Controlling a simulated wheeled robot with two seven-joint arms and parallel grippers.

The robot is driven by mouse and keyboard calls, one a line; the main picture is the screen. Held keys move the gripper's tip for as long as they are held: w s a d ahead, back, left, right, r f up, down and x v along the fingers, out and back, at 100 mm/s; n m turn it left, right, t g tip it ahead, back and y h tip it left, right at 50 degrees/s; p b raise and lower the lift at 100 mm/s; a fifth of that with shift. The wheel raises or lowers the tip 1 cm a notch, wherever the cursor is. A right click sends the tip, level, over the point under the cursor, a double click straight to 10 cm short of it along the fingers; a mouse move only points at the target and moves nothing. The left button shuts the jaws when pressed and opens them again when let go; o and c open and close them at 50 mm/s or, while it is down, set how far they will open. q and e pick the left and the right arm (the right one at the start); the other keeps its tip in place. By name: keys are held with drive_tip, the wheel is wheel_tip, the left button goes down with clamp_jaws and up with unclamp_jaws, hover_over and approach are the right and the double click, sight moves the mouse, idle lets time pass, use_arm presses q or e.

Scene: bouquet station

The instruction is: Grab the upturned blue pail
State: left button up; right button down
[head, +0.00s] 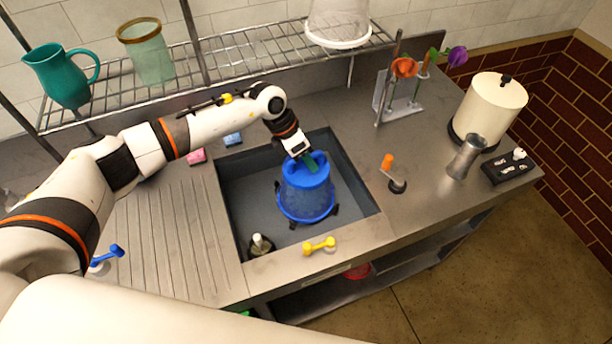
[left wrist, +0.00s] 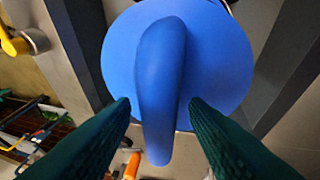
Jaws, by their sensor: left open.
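The blue pail (head: 306,193) stands upside down in the sink basin, its wide rim down and its base up. In the left wrist view its round blue base (left wrist: 226,62) fills the middle, with a raised blue handle (left wrist: 162,80) across it. My left gripper (head: 311,163) is at the top of the pail. In the left wrist view its two dark green fingers (left wrist: 158,108) are open, one on each side of the handle, with a gap visible on both sides. My right gripper is in neither view.
The sink (head: 245,190) has raised walls around the pail. A white-topped stopper (head: 261,243) stands in its front left corner. A yellow handle (head: 320,245) is on the front edge and an orange-topped lever (head: 388,163) to the right. A wire shelf (head: 250,48) runs behind.

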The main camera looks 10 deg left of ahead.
use_arm(q)
drive_tip(key=shift+r, duration=0.1)
clamp_jaws()
